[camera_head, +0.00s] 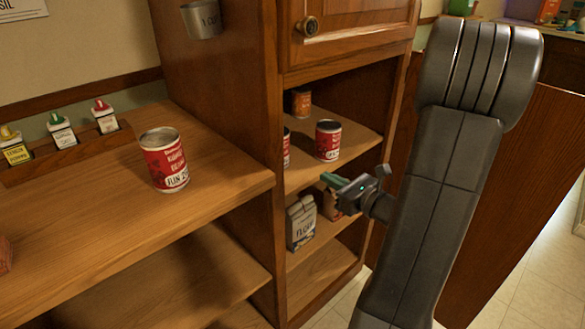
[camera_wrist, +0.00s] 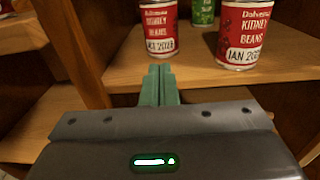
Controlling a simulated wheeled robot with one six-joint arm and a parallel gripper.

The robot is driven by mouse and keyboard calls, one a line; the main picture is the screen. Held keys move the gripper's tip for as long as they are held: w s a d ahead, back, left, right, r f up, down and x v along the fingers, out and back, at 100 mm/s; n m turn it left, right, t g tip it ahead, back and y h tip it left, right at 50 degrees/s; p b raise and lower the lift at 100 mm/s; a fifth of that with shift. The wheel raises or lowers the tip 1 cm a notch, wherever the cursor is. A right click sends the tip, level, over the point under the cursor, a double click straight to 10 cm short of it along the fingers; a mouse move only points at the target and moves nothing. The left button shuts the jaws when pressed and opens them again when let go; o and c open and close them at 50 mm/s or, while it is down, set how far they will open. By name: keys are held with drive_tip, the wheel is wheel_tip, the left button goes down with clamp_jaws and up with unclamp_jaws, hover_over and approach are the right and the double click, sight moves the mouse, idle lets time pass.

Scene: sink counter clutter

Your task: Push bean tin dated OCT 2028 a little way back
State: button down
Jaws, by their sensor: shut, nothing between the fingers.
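The bean tin dated OCT 2028 (camera_wrist: 158,27) is red and white and stands upright on the cabinet shelf, its top cut off in the wrist view. In the head view, only a sliver of the left shelf tin (camera_head: 286,148) shows past the cabinet side. A similar bean tin dated JAN (camera_wrist: 243,34) stands to its right, also in the head view (camera_head: 328,141). My gripper (camera_head: 330,181) is shut and empty near the shelf's front edge. In the wrist view its green fingers (camera_wrist: 160,70) point at the OCT tin, with a small gap in the picture.
A green tin (camera_wrist: 203,12) stands behind, between the two bean tins. A brown tin (camera_head: 300,102) sits at the shelf's back. Grey cartons (camera_head: 301,223) stand on the shelf below. Another bean tin (camera_head: 164,159) is on the left counter. The cabinet side (camera_wrist: 75,45) borders the shelf.

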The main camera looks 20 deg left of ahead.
drive_tip(key=b, duration=0.1)
approach(286, 152)
drive_tip(key=x, duration=0.7)
drive_tip(key=shift+x, duration=1.9)
drive_tip(key=shift+r, duration=0.1)
drive_tip(key=shift+d, duration=0.15)
drive_tip(key=shift+s+d, duration=0.1)
drive_tip(key=shift+d, duration=0.2)
drive_tip(key=v, duration=1.3)
drive_tip(key=shift+s, duration=0.15)
